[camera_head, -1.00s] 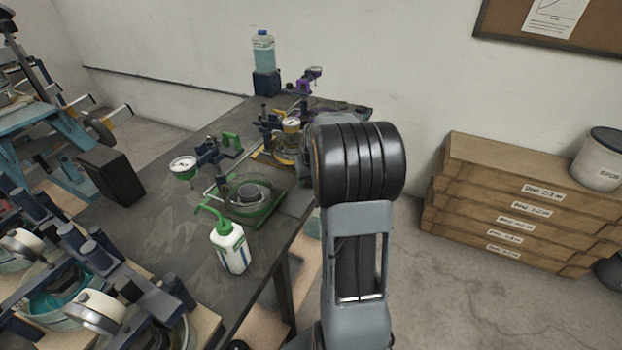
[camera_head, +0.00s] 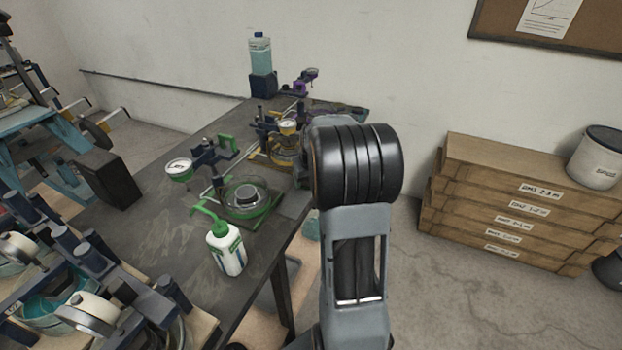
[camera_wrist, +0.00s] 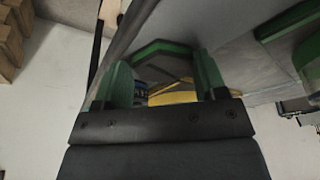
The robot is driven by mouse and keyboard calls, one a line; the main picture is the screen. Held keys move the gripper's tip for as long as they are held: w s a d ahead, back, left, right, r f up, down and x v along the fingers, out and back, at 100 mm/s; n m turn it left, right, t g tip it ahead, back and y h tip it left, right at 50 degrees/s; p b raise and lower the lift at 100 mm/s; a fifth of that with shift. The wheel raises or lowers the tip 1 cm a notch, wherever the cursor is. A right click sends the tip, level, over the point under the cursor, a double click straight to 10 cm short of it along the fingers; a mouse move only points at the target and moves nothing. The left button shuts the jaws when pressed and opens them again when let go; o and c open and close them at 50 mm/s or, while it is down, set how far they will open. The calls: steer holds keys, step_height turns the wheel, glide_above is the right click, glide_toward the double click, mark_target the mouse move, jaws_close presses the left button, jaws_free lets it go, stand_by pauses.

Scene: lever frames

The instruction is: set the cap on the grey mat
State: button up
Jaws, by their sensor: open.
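My gripper (camera_wrist: 163,62) is open in the wrist view, its two green fingers apart. Between and beyond them show a dark, green-edged shape (camera_wrist: 160,46) and a yellow part (camera_wrist: 172,97); I cannot tell whether the fingers touch anything. In the head view my arm hides the gripper. A grey mat (camera_head: 297,204) appears to lie at the table's right edge, partly behind my arm. I cannot identify the cap for sure; a grey round piece (camera_head: 246,193) sits in the clear bowl of the green lever frame (camera_head: 262,213).
A white bottle with a green top (camera_head: 226,250) stands near the table's front edge. Yellow (camera_head: 259,156) and purple (camera_head: 304,78) frames stand farther back. More lever frames crowd the lower left. Wooden crates (camera_head: 520,208) are stacked on the floor at right.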

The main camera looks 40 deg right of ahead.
steer(key=shift+s+a+f, duration=0.2)
steer(key=shift+a+f, duration=0.15)
steer(key=shift+f, duration=0.3)
steer(key=shift+r+p, duration=0.35)
steer(key=shift+p, duration=0.05)
steer(key=w+d+v, duration=0.1)
steer(key=v, duration=1.1)
steer(key=shift+a+r+p, duration=0.25)
steer(key=shift+r+p, duration=0.05)
steer(key=shift+r, duration=0.2)
steer(key=shift+s, duration=0.1)
